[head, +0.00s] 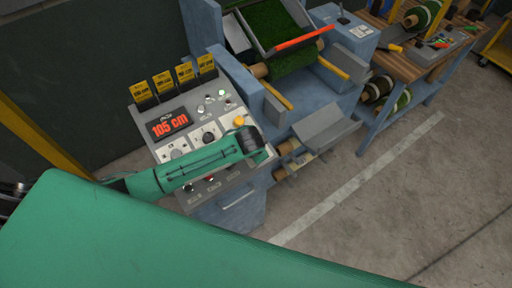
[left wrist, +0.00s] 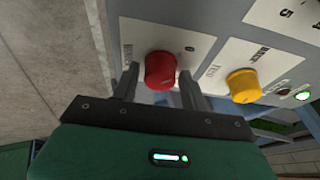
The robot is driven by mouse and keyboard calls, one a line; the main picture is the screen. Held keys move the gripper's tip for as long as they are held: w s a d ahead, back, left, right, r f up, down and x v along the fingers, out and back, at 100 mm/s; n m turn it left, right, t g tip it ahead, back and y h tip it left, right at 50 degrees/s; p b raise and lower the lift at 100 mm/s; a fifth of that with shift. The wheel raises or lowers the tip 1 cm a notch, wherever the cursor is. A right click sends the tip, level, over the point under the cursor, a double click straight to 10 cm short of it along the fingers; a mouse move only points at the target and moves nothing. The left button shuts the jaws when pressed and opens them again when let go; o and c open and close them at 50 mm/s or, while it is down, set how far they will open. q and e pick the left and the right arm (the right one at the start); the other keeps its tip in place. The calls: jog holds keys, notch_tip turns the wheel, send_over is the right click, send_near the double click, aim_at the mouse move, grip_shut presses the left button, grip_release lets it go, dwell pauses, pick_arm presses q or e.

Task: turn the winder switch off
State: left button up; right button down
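The control panel (head: 160,150) stands at centre left in the head view, with a red 105 cm display (head: 171,125). In the left wrist view a red knob (left wrist: 160,71) sits on a white plate whose lettering, apparently "WINDER", I cannot read surely; a "0" is beside it. My left gripper (left wrist: 158,80) is open, one finger on each side of the red knob, with small gaps seen. In the head view my left gripper (head: 262,152) is over the panel's right edge and hides the red knob. My right gripper is not in view.
A yellow knob (left wrist: 243,86) sits right of the red one; it also shows in the head view (head: 240,121). A green lamp (left wrist: 302,95) is farther right. The floor (head: 390,200) at right is clear.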

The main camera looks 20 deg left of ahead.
pick_arm(q)
jog(key=shift+o, duration=0.6)
jog(key=shift+s+r, duration=0.1)
jog(key=shift+r, duration=0.05)
jog(key=shift+s+r, duration=0.15)
jog(key=shift+r, duration=0.15)
jog(key=b+v, duration=0.4)
jog(key=v, duration=0.8)
jog(key=shift+s+r, duration=0.25)
jog(key=shift+r, duration=0.1)
